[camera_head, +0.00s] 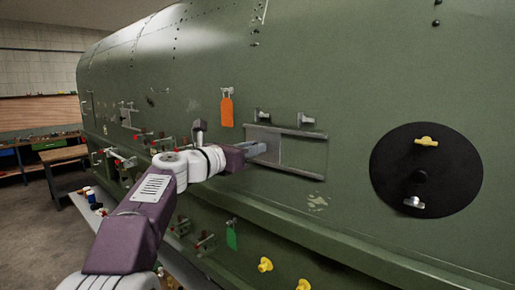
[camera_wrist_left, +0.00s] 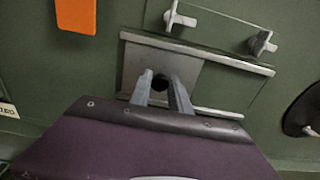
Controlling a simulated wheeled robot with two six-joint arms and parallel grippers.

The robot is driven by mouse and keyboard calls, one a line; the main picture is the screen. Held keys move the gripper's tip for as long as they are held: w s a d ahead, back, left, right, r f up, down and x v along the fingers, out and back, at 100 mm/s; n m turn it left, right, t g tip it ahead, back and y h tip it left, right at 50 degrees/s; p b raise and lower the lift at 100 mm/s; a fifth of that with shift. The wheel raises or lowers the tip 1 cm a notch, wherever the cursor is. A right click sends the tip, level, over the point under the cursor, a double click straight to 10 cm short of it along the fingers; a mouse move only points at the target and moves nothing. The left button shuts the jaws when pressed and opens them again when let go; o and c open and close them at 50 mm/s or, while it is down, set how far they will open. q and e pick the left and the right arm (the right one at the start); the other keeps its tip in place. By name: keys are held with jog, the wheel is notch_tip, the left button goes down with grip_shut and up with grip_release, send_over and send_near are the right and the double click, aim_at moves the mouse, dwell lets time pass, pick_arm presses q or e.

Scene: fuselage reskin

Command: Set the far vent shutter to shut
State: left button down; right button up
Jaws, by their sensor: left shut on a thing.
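A vent shutter (camera_head: 262,136), a light grey plate, sits between two horizontal metal rails on the green fuselage side. In the left wrist view the shutter plate (camera_wrist_left: 140,62) covers the left part of the rails, and the part to its right is bare dark green. My left gripper (camera_head: 262,149) reaches the plate from the left. In the left wrist view its fingers (camera_wrist_left: 162,88) are closed on a small dark knob (camera_wrist_left: 160,81) on the plate. The fingers hide part of the knob and plate. My right gripper is not in view.
An orange tag (camera_head: 227,111) hangs left of the rails. Two small latches (camera_head: 305,119) sit just above them. A black round panel (camera_head: 425,170) with a yellow handle is to the right. A green tag (camera_head: 231,236) and yellow knobs (camera_head: 265,264) are below.

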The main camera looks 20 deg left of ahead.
pick_arm(q)
jog(key=c, duration=1.5)
grip_release()
jog(key=shift+a+r, duration=0.1)
jog(key=shift+a, duration=0.05)
jog(key=shift+o, duration=1.3)
jog(key=shift+a, duration=0.2)
jog(key=b+v, duration=0.3)
jog(key=v, duration=0.6)
jog(key=shift+b, duration=0.4)
